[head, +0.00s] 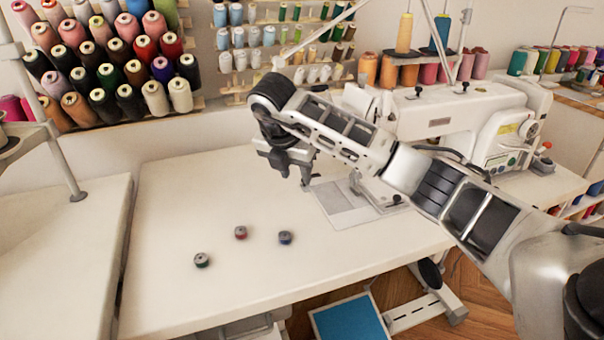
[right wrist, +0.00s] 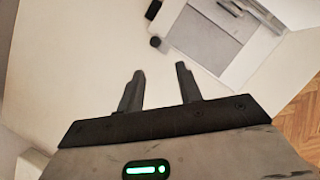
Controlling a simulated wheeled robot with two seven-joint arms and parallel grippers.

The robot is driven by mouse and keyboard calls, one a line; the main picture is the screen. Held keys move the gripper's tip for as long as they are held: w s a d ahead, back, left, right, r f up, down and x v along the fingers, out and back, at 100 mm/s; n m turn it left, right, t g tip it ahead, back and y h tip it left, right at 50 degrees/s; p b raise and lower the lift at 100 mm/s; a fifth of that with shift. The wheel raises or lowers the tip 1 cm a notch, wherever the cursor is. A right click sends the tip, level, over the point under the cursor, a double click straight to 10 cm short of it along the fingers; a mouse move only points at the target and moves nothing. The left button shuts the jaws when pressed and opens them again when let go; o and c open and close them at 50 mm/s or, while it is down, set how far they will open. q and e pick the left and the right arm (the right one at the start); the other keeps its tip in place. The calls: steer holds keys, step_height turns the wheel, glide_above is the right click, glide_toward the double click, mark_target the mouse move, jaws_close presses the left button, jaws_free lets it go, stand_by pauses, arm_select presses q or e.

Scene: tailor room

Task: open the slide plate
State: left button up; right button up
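The slide plate seems to be part of the pale grey metal plate (head: 340,203) set in the white table top, at the foot of the sewing machine (head: 450,115). The plate also shows at the top of the right wrist view (right wrist: 205,38); I cannot make out whether its sliding part is open. My right gripper (head: 292,172) is above the table, left of and above the plate in the head view. In the right wrist view its two fingers (right wrist: 158,85) stand apart with nothing between them. My left gripper is in no view.
Bobbins with green (head: 201,260), red (head: 240,232) and blue (head: 285,237) thread stand on the white table (head: 165,205). The table is clear around them. Thread racks (head: 110,60) line the wall. My right arm hides part of the machine.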

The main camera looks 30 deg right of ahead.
mark_target(326, 193)
steer(key=d, duration=0.1)
steer(key=w+d+f, duration=0.1)
steer(key=d, duration=0.1)
steer(key=shift+w+f, duration=0.35)
steer(key=shift+w, duration=0.05)
steer(key=shift+w+d+f, duration=0.15)
steer(key=shift+w+f, duration=0.05)
steer(key=shift+f, duration=0.35)
jaws_close()
